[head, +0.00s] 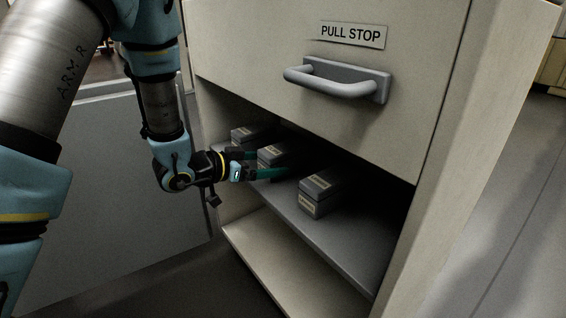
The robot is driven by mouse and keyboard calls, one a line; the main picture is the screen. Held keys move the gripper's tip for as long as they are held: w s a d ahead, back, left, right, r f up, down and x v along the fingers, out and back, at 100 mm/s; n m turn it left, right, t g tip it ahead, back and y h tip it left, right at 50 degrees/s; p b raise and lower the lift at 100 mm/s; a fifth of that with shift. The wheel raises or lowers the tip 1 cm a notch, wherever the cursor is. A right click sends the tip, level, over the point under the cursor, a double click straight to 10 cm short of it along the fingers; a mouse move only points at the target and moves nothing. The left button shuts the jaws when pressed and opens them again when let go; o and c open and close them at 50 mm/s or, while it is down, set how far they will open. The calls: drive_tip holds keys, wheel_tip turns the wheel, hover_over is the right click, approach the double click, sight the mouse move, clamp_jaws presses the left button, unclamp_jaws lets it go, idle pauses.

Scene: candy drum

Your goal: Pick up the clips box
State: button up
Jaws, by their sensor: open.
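Three dark grey boxes with pale front labels stand in a row on the shelf: one at the back left (252,133), one in the middle (278,153), and one nearest at the right (322,190). The label writing is too small to read, so I cannot tell which is the clips box. My gripper (268,163) reaches into the cabinet from the left with its green fingers open. One finger is to the left of the middle box and the other to its right. I cannot tell whether they touch it. Part of the middle box is hidden in shadow.
The boxes stand on a grey shelf (352,236) inside a beige cabinet. Above the opening is a front panel (240,40) with a grey handle (338,86) and a "PULL STOP" label (352,35). A lower ledge (290,275) lies below. The cabinet's right side wall bounds the opening.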

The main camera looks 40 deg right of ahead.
drive_tip(key=b+x, duration=0.2)
drive_tip(key=x, duration=0.3)
drive_tip(key=shift+r, duration=0.15)
drive_tip(key=shift+c, duration=0.4)
drive_tip(key=c, duration=1.5)
